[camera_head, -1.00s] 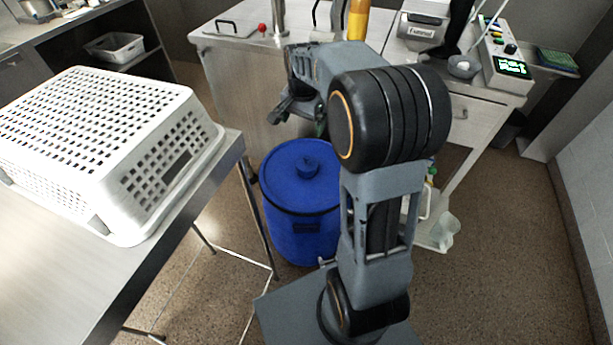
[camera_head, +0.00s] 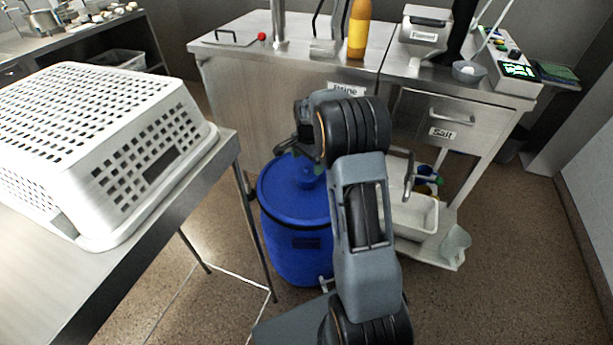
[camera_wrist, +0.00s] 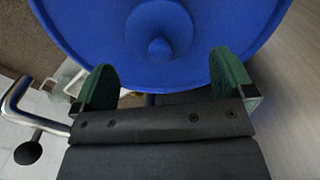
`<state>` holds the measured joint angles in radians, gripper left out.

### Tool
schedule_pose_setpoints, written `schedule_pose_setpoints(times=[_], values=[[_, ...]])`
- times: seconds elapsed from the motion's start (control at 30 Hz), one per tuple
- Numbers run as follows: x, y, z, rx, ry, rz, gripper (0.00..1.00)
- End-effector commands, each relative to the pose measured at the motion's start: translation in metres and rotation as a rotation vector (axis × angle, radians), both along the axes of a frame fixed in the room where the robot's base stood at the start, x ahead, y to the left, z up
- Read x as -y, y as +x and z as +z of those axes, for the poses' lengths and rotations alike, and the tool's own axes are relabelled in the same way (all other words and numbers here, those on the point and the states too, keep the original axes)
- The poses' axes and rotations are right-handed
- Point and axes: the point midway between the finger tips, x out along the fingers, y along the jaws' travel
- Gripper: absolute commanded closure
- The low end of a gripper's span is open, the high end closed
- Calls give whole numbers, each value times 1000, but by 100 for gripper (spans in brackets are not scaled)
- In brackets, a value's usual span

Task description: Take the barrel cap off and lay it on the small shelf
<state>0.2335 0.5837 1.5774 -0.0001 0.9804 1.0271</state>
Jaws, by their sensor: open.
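The blue barrel (camera_head: 295,255) stands on the floor, with its round blue cap (camera_head: 280,195) on top. The cap has a small raised knob, which shows in the wrist view (camera_wrist: 158,48). My gripper (camera_head: 289,146) is just above the cap, and my arm hides part of the cap and barrel. In the wrist view my green-padded fingers (camera_wrist: 164,80) are spread wide and empty, with the knob ahead between them. A low shelf (camera_head: 440,258) under the right counter holds a pale tray (camera_head: 415,218).
A white perforated basket (camera_head: 110,150) lies upside down on the steel table (camera_head: 60,285) left of the barrel. Steel counters (camera_head: 245,70) stand behind it, with an orange bottle (camera_head: 359,30) on top. Open floor (camera_head: 510,240) lies to the right.

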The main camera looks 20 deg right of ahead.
Motion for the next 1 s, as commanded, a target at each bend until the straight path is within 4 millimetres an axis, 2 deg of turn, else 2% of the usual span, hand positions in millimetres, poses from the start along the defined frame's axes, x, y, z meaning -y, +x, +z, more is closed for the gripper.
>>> schedule_pose_setpoints(times=[0.17, 0.5, 0.77, 1.0], values=[[0, 0, -9, -1, 1, 1, 0], [0, 0, -50, -1, 1, 1, 0], [0, 0, -53, 0, 0, 0, 0], [1, 1, -53, 0, 0, 0, 23]])
